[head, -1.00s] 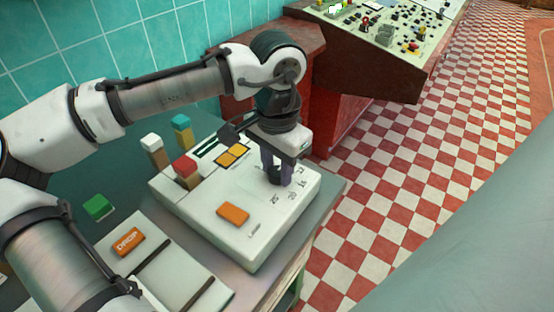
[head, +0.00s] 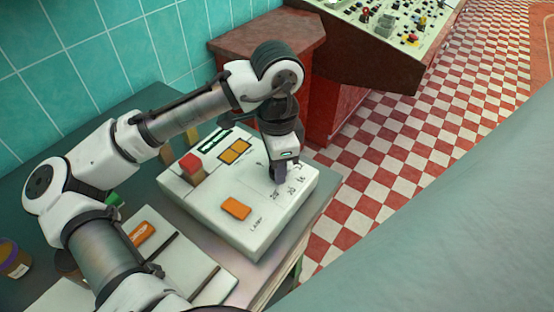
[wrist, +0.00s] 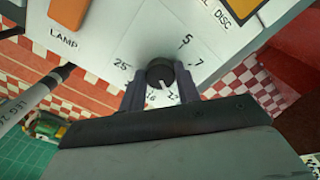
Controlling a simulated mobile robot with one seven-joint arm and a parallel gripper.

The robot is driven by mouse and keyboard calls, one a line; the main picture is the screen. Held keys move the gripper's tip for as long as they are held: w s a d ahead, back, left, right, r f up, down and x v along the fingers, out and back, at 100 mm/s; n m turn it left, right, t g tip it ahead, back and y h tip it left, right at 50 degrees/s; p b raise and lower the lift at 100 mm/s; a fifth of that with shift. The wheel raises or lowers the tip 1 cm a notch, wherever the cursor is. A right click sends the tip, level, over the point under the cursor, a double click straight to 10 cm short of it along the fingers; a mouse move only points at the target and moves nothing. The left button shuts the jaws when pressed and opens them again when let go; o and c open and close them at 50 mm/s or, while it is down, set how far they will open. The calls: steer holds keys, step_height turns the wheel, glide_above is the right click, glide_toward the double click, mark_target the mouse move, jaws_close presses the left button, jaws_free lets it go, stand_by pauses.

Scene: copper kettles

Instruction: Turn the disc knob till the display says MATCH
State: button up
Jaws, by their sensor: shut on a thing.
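The disc knob (wrist: 160,73) is a small dark round knob on a white box (head: 240,220). Printed numbers ring it, among them 25, 5 and 7. A pale mark on the knob points toward the low numbers between my fingers in the wrist view. My gripper (wrist: 161,90) is shut on the knob, one finger on each side; it also shows in the head view (head: 279,174), where it hides the knob. An orange two-part panel (head: 235,151), perhaps the display, is on the box top; I cannot read any word on it.
An orange button (head: 236,209) near the LAMP label and a red-topped block (head: 191,168) are on the box. A pale panel with dark slots (head: 205,263) lies in front. A red cabinet with a control console (head: 385,50) stands behind; checkered floor is at right.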

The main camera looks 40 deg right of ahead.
stand_by(0.3)
steer(key=o, duration=1)
steer(key=shift+c, duration=0.2)
steer(key=shift+r, duration=0.1)
step_height(320, 180, up, 14)
steer(key=shift+s+f, duration=0.1)
steer(key=shift+f, duration=0.1)
